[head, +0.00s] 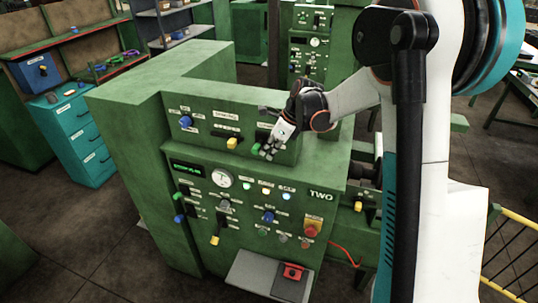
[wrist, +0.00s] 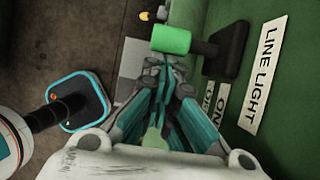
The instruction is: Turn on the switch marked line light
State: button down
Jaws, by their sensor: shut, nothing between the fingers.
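The line light switch has a green handle (wrist: 172,40) on a black lever (wrist: 225,50), which stands out from the green panel in the wrist view. The LINE LIGHT label (wrist: 262,75) is beside it, and a partly hidden ON/OFF label (wrist: 221,100) sits near my fingers. My gripper (wrist: 165,65) is shut and empty, with its fingertips right by the green handle; I cannot tell whether they touch. In the head view my gripper (head: 268,153) is in front of the upper panel's right end and covers much of the switch, so its setting is unclear.
On the upper panel, a yellow-handled switch (head: 232,143) and a blue-handled switch (head: 186,121) are to the left. The lower panel of the green machine (head: 130,130) carries a gauge (head: 222,178), several lamps and knobs, and a red button (head: 311,229). A grey shelf (head: 250,272) juts out below.

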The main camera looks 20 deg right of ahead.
jog(key=shift+w+r+b, duration=0.1)
jog(key=shift+r+b, duration=0.3)
dwell(0.3)
jog(key=shift+r, duration=0.2)
jog(key=shift+d+r+p, duration=0.1)
jog(key=shift+r+p, duration=0.25)
jog(key=shift+r, duration=0.3)
notch_tip(320, 180, down, 4)
jog(key=s+d+r+b, duration=0.1)
jog(key=s+d+b, duration=0.1)
jog(key=s+b, duration=0.1)
jog(key=d+r, duration=0.5)
jog(key=r, duration=0.3)
jog(key=shift+w+d+r+p, duration=0.15)
jog(key=shift+w+r+p, duration=0.1)
jog(key=shift+r+p, duration=0.1)
